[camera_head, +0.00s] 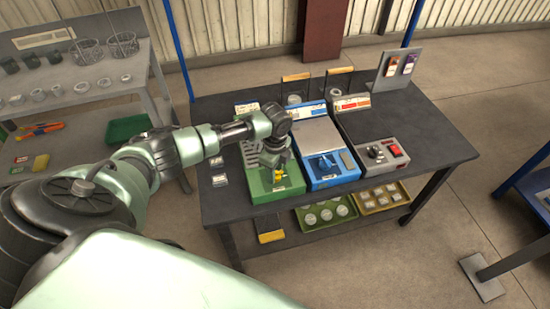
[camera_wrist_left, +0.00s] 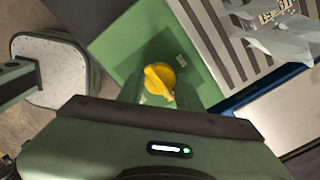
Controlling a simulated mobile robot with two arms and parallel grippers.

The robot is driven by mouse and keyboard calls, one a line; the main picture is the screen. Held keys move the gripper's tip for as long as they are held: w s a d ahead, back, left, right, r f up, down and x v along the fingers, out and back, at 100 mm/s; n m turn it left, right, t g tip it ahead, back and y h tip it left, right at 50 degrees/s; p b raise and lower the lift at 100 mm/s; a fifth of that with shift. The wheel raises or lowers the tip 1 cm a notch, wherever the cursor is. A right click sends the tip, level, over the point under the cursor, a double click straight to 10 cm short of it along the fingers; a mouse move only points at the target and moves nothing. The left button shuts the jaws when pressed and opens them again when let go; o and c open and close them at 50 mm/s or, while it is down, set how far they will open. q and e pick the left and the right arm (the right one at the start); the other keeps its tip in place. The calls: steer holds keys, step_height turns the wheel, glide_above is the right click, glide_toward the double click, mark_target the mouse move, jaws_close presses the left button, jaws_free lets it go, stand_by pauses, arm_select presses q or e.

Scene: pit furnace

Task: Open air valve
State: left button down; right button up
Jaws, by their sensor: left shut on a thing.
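A green unit (camera_head: 263,196) stands at the left of the dark workbench, with a yellow valve knob (camera_head: 280,175) on its front part. My left gripper (camera_head: 277,162) reaches down over this knob and partly hides it. In the left wrist view the round yellow knob (camera_wrist_left: 160,77) has a raised bar across it. It sits between the fingers of my left gripper (camera_wrist_left: 160,90), which is shut on it. A blue unit (camera_head: 345,176) with a blue knob (camera_head: 324,165) stands just to the right. The right gripper is not in view.
A panel with a black dial (camera_head: 375,152) and red switch (camera_head: 395,150) is at the bench's right. Trays with parts (camera_head: 325,215) lie on the lower shelf. A grey table (camera_head: 130,90) with wire baskets stands at left. The workbench's right end (camera_head: 430,125) is clear.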

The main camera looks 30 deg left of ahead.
arm_select(q)
steer(key=shift+r, duration=0.1)
steer(key=c, duration=0.9)
jaws_free()
steer(key=shift+c, duration=0.2)
step_height(320, 180, up, 8)
steer(key=shift+f+b, duration=0.1)
steer(key=shift+b, duration=0.3)
